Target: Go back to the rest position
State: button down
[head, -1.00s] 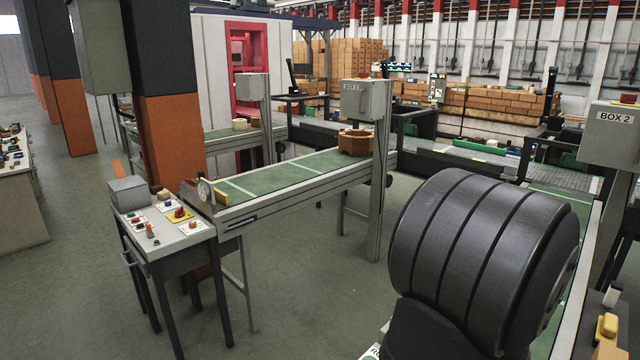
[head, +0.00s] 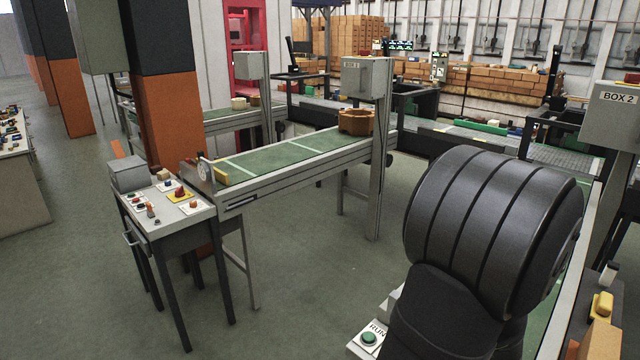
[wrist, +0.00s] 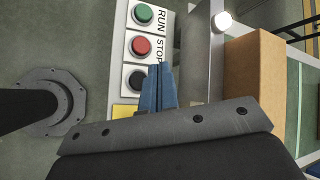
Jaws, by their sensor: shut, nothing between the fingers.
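My gripper (wrist: 156,70) shows in the wrist view as blue fingers pressed together, with nothing between them. Its tips lie, in the picture, over the edge of a white button panel (wrist: 120,45), beside a black button (wrist: 138,81). The height of the tips above the panel cannot be told. The panel also has a green RUN button (wrist: 143,14) and a red STOP button (wrist: 140,46). In the head view, the green RUN button (head: 369,339) shows left of my dark arm; the arm hides the rest of the panel. My gripper is out of sight in the head view.
A brown box (wrist: 254,80) stands right of the fingers in the wrist view, near a lit white lamp (wrist: 222,20). In the head view, a conveyor (head: 290,155) and a control desk (head: 175,205) stand to the left. Open floor (head: 300,280) lies between.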

notch_tip(320, 180, down, 4)
jog(key=shift+f, duration=0.1)
notch_tip(320, 180, up, 3)
jog(key=shift+f, duration=0.75)
dwell(0.4)
dwell(1.3)
